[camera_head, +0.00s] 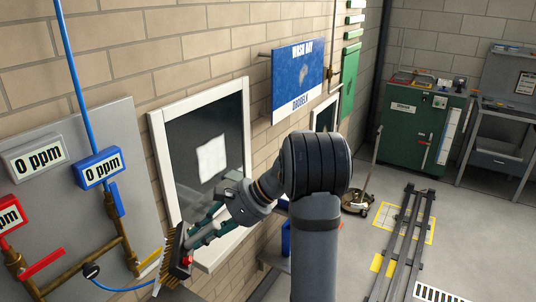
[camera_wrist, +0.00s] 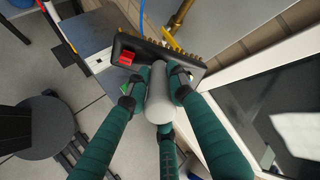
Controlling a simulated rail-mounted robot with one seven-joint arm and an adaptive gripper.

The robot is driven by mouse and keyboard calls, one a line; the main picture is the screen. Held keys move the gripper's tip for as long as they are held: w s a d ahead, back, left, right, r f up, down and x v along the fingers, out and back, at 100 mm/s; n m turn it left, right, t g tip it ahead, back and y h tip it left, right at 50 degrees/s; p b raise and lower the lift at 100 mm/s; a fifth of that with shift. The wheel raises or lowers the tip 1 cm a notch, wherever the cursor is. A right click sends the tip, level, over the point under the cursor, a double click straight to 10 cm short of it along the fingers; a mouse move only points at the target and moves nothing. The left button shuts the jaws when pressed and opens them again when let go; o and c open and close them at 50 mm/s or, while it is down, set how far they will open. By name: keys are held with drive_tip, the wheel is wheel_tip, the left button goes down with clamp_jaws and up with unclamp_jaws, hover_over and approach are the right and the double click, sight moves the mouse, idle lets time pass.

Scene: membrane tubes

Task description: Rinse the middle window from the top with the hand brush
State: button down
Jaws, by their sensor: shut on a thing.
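The hand brush (camera_head: 172,258) has a dark head, tan bristles and a red part. It is at the lower left edge of the near window (camera_head: 205,165), which has a white frame, dark glass and a pale patch. My gripper (camera_head: 198,238) is shut on the brush's grey handle (camera_wrist: 160,97), and the wrist view shows green fingers around it. In that view the brush head (camera_wrist: 150,55) lies beyond the fingertips, bristles away from me. The window frame (camera_wrist: 255,70) is to the right. Whether the bristles touch anything is unclear.
A grey panel (camera_head: 85,190) with ppm displays, brass pipes and valves is left of the window. A blue hose (camera_head: 125,288) runs low towards the brush. A blue sign (camera_head: 297,75) and another window (camera_head: 325,117) are farther along the wall. Open floor (camera_head: 390,160) lies right.

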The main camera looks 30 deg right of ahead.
drive_tip(key=w+d+r+m+t+b, duration=0.1)
drive_tip(key=w+d+r+m+t, duration=0.35)
drive_tip(key=d, duration=0.75)
drive_tip(key=w+d+r+m+t+b, duration=0.1)
drive_tip(key=w+d+r+m+t, duration=0.1)
drive_tip(key=w+d+r+t, duration=0.85)
drive_tip(key=shift+w+f+g+p, duration=0.65)
drive_tip(key=shift+f+g+p, duration=0.2)
drive_tip(key=shift+g, duration=0.1)
drive_tip(key=shift+w+f+g+p, duration=0.6)
drive_tip(key=shift+f+g+p, duration=0.2)
drive_tip(key=shift+g, duration=0.15)
drive_tip(key=shift+f, duration=0.1)
